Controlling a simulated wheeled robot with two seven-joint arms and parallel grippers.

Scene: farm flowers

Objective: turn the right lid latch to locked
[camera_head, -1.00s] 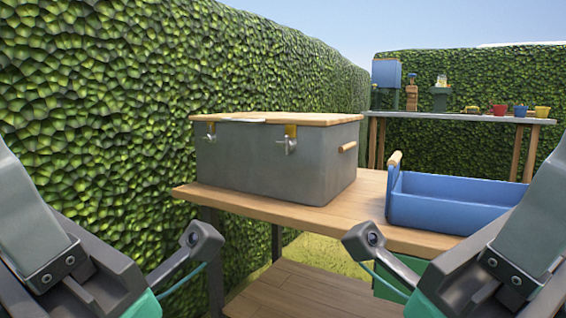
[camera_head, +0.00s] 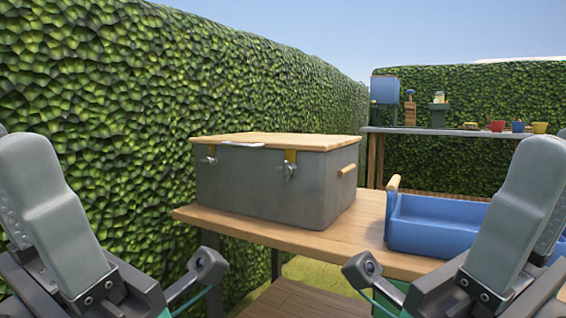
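A grey box (camera_head: 245,188) with a wooden lid (camera_head: 275,141) stands on a wooden table, its lid lying shut on top. The right lid latch (camera_head: 289,168) is a small metal piece below a yellow plate on the box's front. A left latch (camera_head: 207,160) sits near the front left corner. Whether either latch is locked is too small to tell. My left arm is at the lower left and my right arm at the lower right, both well short of the box.
A blue open crate (camera_head: 435,226) with a wooden handle stands on the wooden table (camera_head: 300,236) right of the box. A hedge (camera_head: 150,120) rises close behind and left. A far shelf (camera_head: 450,131) holds several pots. The table strip before the box is clear.

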